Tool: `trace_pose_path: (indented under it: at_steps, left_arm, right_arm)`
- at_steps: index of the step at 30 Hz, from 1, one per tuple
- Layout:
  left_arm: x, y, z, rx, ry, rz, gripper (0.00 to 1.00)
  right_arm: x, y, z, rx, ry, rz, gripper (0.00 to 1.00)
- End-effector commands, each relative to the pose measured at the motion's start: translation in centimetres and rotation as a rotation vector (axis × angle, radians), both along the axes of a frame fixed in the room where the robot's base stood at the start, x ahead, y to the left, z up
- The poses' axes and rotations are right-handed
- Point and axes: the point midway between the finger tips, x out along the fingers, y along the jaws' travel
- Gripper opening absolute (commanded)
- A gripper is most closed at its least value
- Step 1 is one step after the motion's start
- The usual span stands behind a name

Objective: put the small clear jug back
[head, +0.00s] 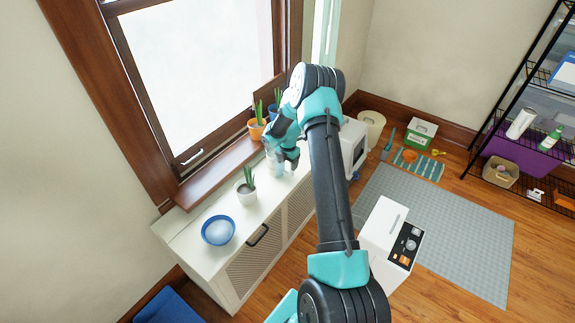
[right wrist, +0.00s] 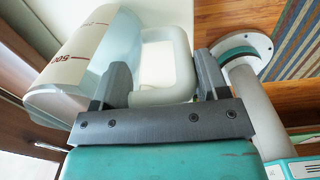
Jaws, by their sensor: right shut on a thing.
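The small clear jug (right wrist: 85,70) fills the upper left of the right wrist view, with red measuring marks on its wall. Its pale handle (right wrist: 165,48) is between the two fingers of my right gripper (right wrist: 163,82), which is shut on it. In the head view the jug (head: 274,163) shows as a pale bluish shape just under my right gripper (head: 284,152), over the white cabinet top. My gripper hides part of it, and I cannot tell whether it touches the top. My left gripper is not in view.
The white cabinet (head: 187,235) stands below the window. An orange plant pot (head: 257,129) stands on the sill. A black shelf rack stands right, beyond a grey mat (head: 450,235).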

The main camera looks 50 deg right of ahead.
Motion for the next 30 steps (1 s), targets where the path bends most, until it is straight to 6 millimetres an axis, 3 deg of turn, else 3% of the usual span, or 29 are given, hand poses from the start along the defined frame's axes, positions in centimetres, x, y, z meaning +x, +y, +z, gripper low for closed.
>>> trace_pose_path:
  at_steps: [4, 16, 17, 24, 30]
  left_arm:
    - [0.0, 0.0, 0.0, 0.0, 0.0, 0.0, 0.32]
    - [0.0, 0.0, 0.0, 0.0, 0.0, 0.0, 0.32]
    - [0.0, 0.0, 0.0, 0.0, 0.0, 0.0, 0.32]
    - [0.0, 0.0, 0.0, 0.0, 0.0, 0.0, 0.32]
    - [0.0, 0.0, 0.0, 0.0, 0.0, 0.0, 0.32]
  right_arm:
    - [0.03, -0.03, -1.28, -0.001, 0.0, 0.0, 0.16]
    - [0.06, -0.03, -1.59, -0.001, -0.001, 0.0, 0.16]
    - [0.03, -0.02, -1.59, -0.001, -0.001, 0.0, 0.71]
    - [0.03, -0.01, -1.57, -0.001, 0.0, 0.0, 0.93]
    - [0.03, -0.01, -1.56, -0.001, 0.0, 0.0, 0.93]
